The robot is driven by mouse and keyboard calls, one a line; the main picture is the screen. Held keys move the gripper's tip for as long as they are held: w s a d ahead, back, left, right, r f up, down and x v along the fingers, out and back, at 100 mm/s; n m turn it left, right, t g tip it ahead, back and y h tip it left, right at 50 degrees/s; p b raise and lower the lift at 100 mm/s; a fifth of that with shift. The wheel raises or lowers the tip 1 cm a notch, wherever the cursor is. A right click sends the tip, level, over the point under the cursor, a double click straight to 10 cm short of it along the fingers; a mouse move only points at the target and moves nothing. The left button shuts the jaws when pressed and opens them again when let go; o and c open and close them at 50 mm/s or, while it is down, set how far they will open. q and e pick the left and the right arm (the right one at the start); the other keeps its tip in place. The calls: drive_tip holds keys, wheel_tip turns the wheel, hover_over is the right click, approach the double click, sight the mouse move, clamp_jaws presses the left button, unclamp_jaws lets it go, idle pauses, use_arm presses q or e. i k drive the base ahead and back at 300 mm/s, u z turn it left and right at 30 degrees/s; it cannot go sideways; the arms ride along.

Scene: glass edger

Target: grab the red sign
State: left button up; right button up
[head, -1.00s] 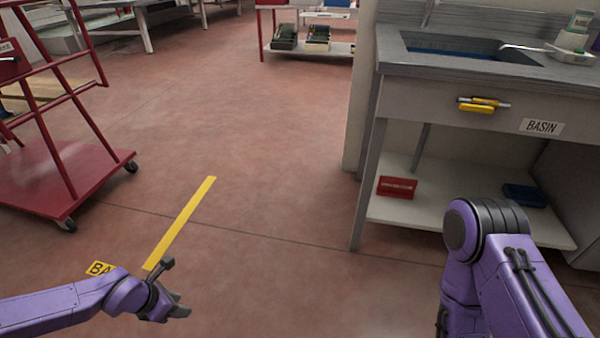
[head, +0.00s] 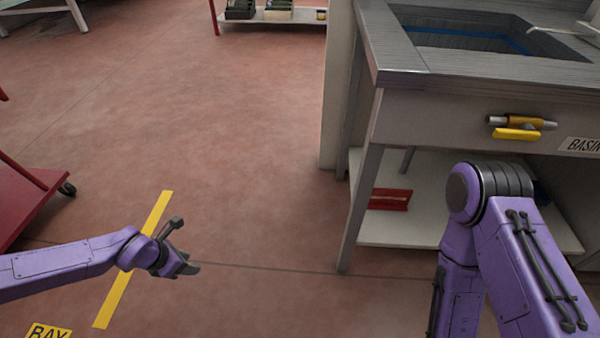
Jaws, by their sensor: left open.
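The red sign (head: 390,199) is a small red block-like piece with a pale line of marking. It sits on the white lower shelf (head: 375,232) under the basin bench, near the shelf's left end. My left gripper (head: 188,262) is open and empty over the floor, well to the left of the bench and apart from the sign. My right arm stands in front of the bench at the right, and its gripper is out of the picture.
The basin bench (head: 470,115) has a grey leg (head: 358,200) left of the sign and a yellow-handled thing (head: 520,130) on its front. A dark blue thing on the shelf is mostly hidden behind my right arm. A red cart (head: 22,200) stands at the left. The floor between is clear.

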sight(388, 199)
drive_tip(key=z, duration=0.85)
drive_tip(key=i, duration=1)
drive_tip(key=z, duration=0.95)
